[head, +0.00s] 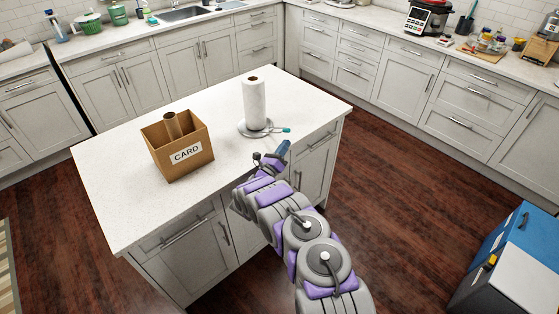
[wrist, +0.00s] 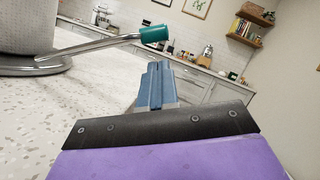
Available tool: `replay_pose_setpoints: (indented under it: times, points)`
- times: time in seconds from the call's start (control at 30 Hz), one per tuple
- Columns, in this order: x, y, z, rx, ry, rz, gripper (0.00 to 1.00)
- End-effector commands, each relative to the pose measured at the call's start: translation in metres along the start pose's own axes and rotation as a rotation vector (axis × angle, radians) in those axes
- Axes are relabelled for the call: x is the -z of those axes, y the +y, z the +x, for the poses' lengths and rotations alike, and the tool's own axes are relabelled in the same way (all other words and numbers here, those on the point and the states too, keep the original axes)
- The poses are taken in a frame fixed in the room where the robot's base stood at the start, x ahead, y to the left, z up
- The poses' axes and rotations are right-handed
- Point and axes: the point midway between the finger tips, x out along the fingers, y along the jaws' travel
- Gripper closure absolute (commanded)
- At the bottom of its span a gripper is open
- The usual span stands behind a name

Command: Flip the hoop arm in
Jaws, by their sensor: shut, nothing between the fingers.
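A paper towel roll (head: 255,103) stands upright on a round metal holder (head: 243,131) on the white island. It also shows in part at the left of the wrist view (wrist: 28,25). The hoop arm (wrist: 104,42) is a metal rod with a teal tip (wrist: 154,34). It reaches out low from the holder's base to the right, and the tip shows in the head view (head: 287,130). My gripper (wrist: 157,72) is shut and empty, its blue fingers pointing forward. In the wrist view it appears below the teal tip, with a visible gap between them.
A cardboard box labelled CARD (head: 178,147) stands on the island (head: 115,190), left of the holder, with a cardboard tube (head: 173,124) inside. The island top between box and holder is clear. A blue-lidded bin (head: 515,255) stands on the floor at right.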

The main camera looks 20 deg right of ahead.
Motion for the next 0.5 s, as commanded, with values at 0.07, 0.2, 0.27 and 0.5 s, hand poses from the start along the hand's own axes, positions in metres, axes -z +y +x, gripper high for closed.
replay_pose_setpoints:
  times: [0.07, 0.2, 0.27, 0.5]
  points:
    - [-0.006, 0.001, 0.006, 0.000, 0.001, 0.000, 1.00]
    - [-0.012, 0.001, 0.013, -0.002, 0.002, -0.002, 1.00]
    - [-0.014, 0.001, 0.015, -0.002, 0.002, -0.003, 1.00]
    - [-0.015, 0.000, 0.016, -0.002, 0.002, -0.004, 1.00]
